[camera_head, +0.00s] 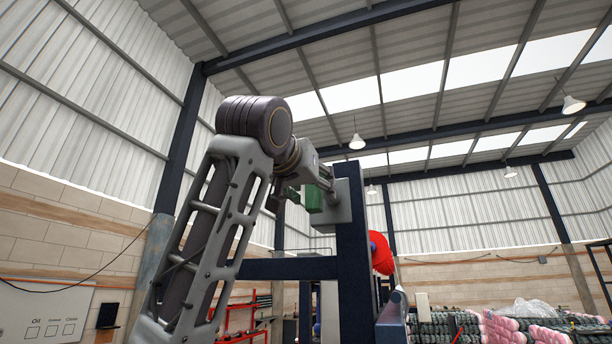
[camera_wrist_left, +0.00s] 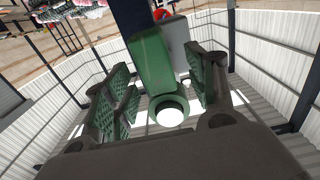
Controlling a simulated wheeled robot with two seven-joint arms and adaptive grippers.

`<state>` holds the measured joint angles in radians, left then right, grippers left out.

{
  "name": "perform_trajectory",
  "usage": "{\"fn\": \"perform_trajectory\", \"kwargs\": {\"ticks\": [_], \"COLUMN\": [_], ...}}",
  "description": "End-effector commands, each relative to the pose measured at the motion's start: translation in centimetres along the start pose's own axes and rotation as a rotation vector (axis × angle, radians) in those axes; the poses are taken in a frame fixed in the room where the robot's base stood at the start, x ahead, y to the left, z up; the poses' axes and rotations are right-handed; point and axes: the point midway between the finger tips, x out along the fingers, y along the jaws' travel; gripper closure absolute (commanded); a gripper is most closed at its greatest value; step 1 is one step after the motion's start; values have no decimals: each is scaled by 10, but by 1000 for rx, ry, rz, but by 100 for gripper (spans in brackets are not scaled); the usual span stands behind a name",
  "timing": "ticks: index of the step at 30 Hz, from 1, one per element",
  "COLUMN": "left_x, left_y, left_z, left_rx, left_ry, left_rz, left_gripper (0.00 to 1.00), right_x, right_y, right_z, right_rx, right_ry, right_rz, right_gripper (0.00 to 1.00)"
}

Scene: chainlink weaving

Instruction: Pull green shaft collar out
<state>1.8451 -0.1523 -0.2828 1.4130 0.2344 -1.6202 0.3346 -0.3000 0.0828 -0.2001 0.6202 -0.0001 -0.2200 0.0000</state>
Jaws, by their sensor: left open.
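The green shaft collar (camera_wrist_left: 152,62) shows in the left wrist view as a long green body with a round ring at its near end. A pale round shaft end shows inside the ring. In the head view the green collar (camera_head: 314,198) is small, against a grey box (camera_head: 343,200) on a dark blue post. My left gripper (camera_head: 290,193) is at the collar, partly hidden by my wrist. My right gripper is not in view.
The dark blue post (camera_head: 352,270) and a crossbar (camera_head: 290,268) stand close beside my left arm. A red round object (camera_head: 381,253) sits right of the post. Shelves with pink and grey rolls (camera_head: 505,327) are at the lower right.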

Motion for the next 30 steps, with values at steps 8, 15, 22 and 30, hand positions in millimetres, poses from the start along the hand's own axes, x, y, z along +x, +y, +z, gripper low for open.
{"fn": "perform_trajectory", "kwargs": {"ticks": [8,15,22,30], "left_x": [15,16,16,16], "left_y": [0,0,0,0], "left_z": [-1,0,0,0], "left_rx": [1,1,1,1], "left_ry": [0,0,0,1], "left_rz": [0,0,0,0], "left_gripper": [44,44,63,98], "right_x": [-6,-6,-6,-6], "right_y": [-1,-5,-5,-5], "right_z": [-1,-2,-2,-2], "right_rx": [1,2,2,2], "right_ry": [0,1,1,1], "right_rz": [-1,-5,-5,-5], "right_gripper": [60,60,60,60]}}
